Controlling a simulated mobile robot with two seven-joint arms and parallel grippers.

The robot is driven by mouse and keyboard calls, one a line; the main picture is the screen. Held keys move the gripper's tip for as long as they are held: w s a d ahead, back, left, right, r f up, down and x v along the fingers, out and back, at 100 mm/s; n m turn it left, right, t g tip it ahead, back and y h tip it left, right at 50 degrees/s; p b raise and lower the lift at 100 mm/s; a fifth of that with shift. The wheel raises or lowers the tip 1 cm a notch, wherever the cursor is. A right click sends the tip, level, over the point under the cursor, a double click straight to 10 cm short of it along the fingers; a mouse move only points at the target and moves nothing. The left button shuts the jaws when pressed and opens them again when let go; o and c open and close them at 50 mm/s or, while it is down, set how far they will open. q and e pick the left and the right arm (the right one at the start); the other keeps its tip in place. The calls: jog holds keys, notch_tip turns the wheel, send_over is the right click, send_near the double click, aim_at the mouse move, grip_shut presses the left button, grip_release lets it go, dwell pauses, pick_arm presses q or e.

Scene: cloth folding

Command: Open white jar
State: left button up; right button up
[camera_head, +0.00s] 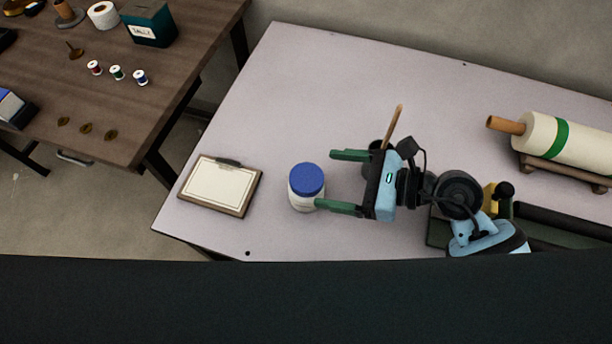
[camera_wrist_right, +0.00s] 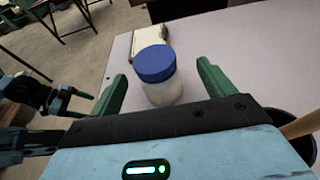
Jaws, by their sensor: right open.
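The white jar (camera_head: 300,200) stands upright on the pale table with its blue lid (camera_head: 307,179) on. In the right wrist view the jar (camera_wrist_right: 163,92) and its lid (camera_wrist_right: 155,63) show ahead, between the two green fingers. My right gripper (camera_head: 325,179) is open and empty, just right of the jar in the head view. Its lower fingertip overlaps the jar's edge there; I cannot tell if it touches. My left gripper (camera_wrist_right: 88,105) shows only at the left of the right wrist view, with its fingers apart and nothing visible between them.
A clipboard (camera_head: 243,205) lies left of the jar. A dark cup with a wooden stick (camera_head: 394,125) stands partly hidden behind my right gripper. A cream roll (camera_head: 590,149) rests on a stand at the right. A brown table (camera_head: 120,105) holds small items. The pale table's back (camera_head: 330,80) is clear.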

aim_at(298, 178)
jog(key=shift+s+a, duration=0.1)
jog(key=shift+a, duration=0.1)
jog(key=shift+s+p+x, duration=0.15)
jog(key=shift+p+x, duration=0.05)
jog(key=shift+x, duration=1.65)
jog(key=shift+s+p+x, duration=0.1)
jog(key=shift+p+x, duration=0.1)
jog(key=shift+x, duration=1.65)
jog(key=shift+f, duration=0.15)
jog(key=c, duration=1.4)
jog(key=shift+o, duration=0.2)
